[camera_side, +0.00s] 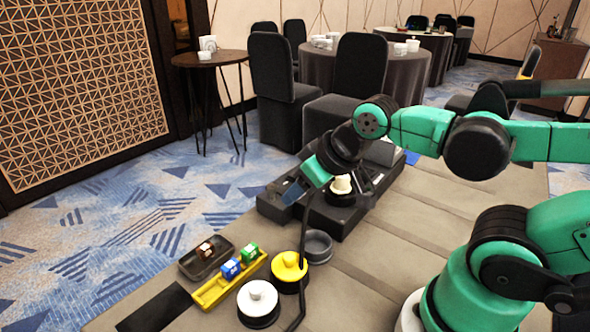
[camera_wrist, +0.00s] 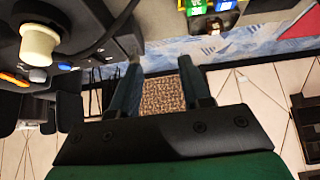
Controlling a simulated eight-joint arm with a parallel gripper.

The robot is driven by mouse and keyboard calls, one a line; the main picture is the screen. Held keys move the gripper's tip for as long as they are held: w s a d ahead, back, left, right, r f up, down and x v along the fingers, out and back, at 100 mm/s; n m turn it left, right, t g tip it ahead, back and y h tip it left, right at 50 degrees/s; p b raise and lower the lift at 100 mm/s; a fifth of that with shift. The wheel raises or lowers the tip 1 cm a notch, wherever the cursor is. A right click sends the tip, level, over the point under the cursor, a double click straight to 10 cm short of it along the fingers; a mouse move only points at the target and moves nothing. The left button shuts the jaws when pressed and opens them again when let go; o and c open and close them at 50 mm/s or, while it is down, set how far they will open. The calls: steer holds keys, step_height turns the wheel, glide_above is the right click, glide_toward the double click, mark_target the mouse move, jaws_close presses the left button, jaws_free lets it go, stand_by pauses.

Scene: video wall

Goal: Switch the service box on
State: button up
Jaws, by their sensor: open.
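A dark box (camera_side: 325,214) with a cream knob (camera_side: 342,184) stands on the table and appears to be the service box. My gripper (camera_wrist: 162,66) is open and empty, to the right of the knob and buttons in that view. In the side view my gripper (camera_side: 290,191) is over the left part of the box, partly hiding it. Contact cannot be told.
A dark tray (camera_side: 190,266) with a brown block, a yellow tray (camera_side: 212,296) with blue and green blocks, a white-topped knob (camera_side: 258,297), a yellow-topped knob (camera_side: 290,267) and a grey round dish (camera_side: 318,246) stand nearer the camera. A black cable runs between them.

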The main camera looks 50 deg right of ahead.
jaws_close()
stand_by(1.4)
